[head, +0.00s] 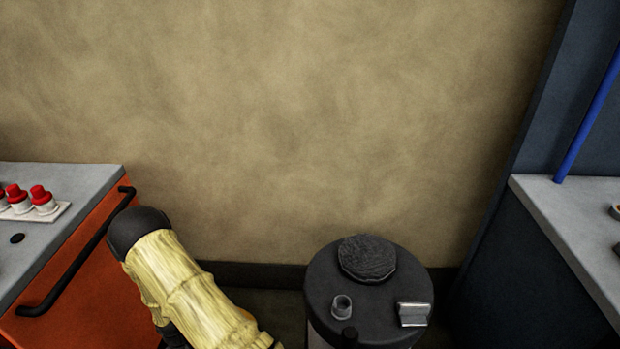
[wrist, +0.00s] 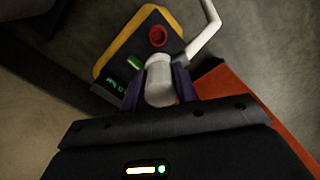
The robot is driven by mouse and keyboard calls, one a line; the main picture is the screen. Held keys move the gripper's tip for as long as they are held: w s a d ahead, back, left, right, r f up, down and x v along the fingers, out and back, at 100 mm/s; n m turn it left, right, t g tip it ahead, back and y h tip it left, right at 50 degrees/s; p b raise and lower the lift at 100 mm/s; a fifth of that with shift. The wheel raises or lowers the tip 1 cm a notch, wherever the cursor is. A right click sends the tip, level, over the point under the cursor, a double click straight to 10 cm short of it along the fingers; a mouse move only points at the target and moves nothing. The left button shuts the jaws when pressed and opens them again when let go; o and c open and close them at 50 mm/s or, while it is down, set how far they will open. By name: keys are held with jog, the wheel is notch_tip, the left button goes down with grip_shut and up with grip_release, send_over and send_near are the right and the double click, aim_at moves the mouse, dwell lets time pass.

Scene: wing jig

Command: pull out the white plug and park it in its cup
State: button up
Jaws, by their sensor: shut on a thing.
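In the wrist view my gripper (wrist: 157,88) is shut on the white plug (wrist: 160,80), a stubby white cylinder between its two dark fingers. The plug's far end overlaps the lower edge of a black panel with a yellow border (wrist: 123,41). A red ring (wrist: 157,37) on the panel lies just beyond the plug. I cannot tell whether the plug touches the panel. In the head view, a small grey cup (head: 342,306) stands on a round black stand (head: 325,268); I cannot tell whether it is the plug's cup. The gripper and plug are not visible there.
A bent white bar or cable (wrist: 205,30) runs close to the right finger. An orange cabinet (head: 85,275) with a black handle stands left, red-topped items (head: 42,199) on its counter. The stand also holds a dark disc (head: 367,259) and a metal bracket (head: 413,314). Another counter (head: 570,225) is right.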

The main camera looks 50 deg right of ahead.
notch_tip(320, 180, up, 10)
jog(key=s+m+p, duration=0.1)
jog(key=s+p, duration=0.1)
jog(key=p, duration=1.5)
jog(key=shift+s+d+r, duration=0.2)
jog(key=shift+s+r, duration=0.05)
